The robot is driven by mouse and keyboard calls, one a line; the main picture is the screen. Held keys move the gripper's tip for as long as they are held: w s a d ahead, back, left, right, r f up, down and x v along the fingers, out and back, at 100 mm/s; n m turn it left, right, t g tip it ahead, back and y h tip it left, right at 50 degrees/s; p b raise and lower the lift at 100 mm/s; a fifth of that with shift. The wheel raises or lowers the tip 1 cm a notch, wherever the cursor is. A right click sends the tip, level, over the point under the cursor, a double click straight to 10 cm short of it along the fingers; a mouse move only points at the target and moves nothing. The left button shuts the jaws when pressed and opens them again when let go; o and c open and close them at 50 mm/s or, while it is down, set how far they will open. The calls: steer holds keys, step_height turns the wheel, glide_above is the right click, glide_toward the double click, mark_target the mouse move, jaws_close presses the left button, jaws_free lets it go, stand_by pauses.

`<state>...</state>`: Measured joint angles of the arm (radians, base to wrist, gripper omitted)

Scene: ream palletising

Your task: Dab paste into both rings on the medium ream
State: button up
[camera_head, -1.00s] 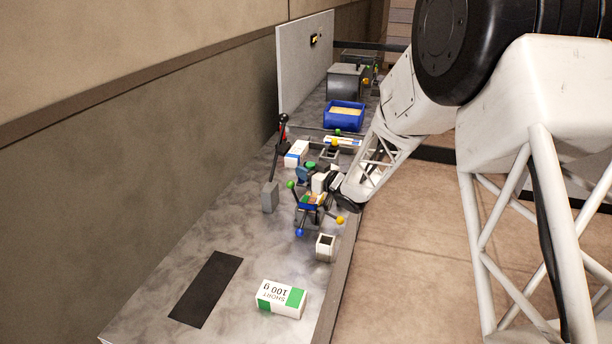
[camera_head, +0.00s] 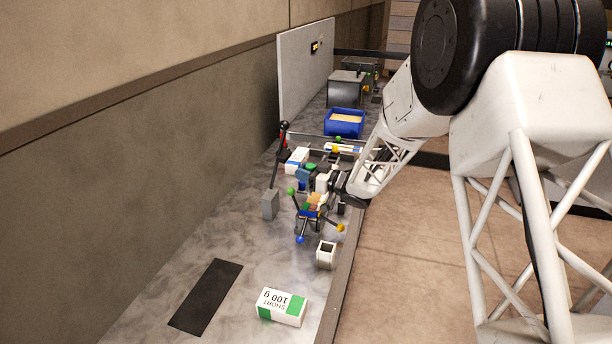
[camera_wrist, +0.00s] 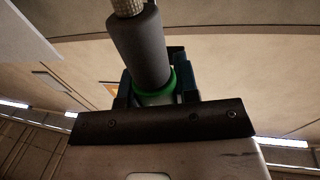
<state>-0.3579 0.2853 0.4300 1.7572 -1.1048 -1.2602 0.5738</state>
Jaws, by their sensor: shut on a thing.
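My gripper (camera_head: 312,176) is over the middle of the bench, shut on a grey cylindrical tool. In the wrist view the grey tool (camera_wrist: 140,50) has a knurled brass-coloured end and a green ring where the jaws (camera_wrist: 158,90) hold it. A white ream with a blue label (camera_head: 297,159) lies just beyond my gripper. Another white pack with blue and red marks (camera_head: 343,147) lies farther back. Neither label is legible, so I cannot tell which ream is medium. The rings and the tool's working tip do not show clearly.
A holder with coloured knobs (camera_head: 310,212), an open white box (camera_head: 326,255) and an upright lever (camera_head: 270,203) stand near my gripper. A blue bin (camera_head: 344,123) stands behind.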

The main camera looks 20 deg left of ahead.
steer(key=shift+w+d+r+n+g, duration=0.1)
steer(key=shift+w+n+g, duration=0.1)
steer(key=shift+n+g, duration=0.6)
steer(key=shift+w+d+f+n+g, duration=0.15)
steer(key=shift+w+n+g, duration=0.2)
steer(key=shift+g, duration=0.85)
steer(key=shift+w+d+r+n+g, duration=0.15)
steer(key=shift+n+g, duration=0.5)
steer(key=shift+g, duration=0.35)
steer(key=shift+f, duration=2.35)
steer(key=shift+f, duration=0.7)
steer(key=shift+r, duration=0.1)
steer(key=shift+r, duration=2.4)
steer(key=shift+s, duration=0.15)
